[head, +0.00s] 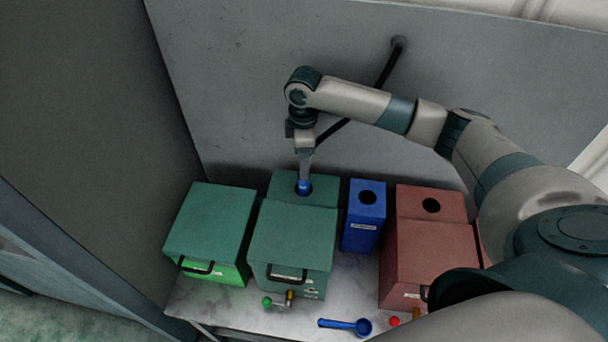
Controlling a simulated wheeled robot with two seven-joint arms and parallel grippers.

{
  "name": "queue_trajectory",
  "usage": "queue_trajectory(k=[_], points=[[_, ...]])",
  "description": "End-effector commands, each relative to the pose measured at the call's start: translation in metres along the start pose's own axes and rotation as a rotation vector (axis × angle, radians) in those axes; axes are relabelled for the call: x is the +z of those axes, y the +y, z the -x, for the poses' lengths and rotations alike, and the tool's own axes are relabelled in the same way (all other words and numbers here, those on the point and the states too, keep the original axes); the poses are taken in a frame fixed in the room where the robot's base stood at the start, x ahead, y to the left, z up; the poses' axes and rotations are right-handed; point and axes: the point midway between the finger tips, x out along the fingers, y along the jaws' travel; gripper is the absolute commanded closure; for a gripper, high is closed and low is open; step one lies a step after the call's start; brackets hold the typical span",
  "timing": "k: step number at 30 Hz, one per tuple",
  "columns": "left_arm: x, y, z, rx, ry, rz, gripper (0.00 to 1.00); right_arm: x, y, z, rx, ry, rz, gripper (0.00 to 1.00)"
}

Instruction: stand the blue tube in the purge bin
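A blue tube (304,187), only its short upper end showing, is at the round dark hole in the top of the rear green box (327,190). How deep it sits is hidden. My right gripper (305,176) points down over this hole, its fingers at the tube's top and seemingly shut on it. A narrow blue bin (362,217) with a round hole in its top and a pale label stands to the right. I cannot read the labels, so I cannot tell which container is the purge bin. My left gripper is not in view.
Green lidded boxes (210,225) (292,240) stand left and centre, a red box (425,255) with a holed rear part (431,205) at right. A blue scoop (345,325) and small green- and red-knobbed parts (267,301) (394,321) lie in front. A grey wall stands behind.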

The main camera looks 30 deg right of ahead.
Motion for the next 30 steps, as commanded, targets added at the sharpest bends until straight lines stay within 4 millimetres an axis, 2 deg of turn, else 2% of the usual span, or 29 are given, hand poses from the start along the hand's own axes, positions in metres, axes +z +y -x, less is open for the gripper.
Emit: queue_trajectory(k=[6,13,19,28,30], points=[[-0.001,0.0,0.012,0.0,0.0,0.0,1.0,0.0,-0.001,-0.035,-0.002,-0.002,-0.001,0.52],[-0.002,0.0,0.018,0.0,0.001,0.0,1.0,0.001,0.0,-0.063,-0.001,-0.002,-0.002,0.52],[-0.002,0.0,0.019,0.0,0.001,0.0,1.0,0.0,0.0,-0.074,0.001,-0.001,0.0,0.52],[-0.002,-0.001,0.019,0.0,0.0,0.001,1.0,0.0,0.0,-0.075,0.001,0.0,0.0,0.52],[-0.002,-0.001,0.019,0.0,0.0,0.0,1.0,0.0,0.0,-0.075,0.001,0.0,0.0,0.68]])
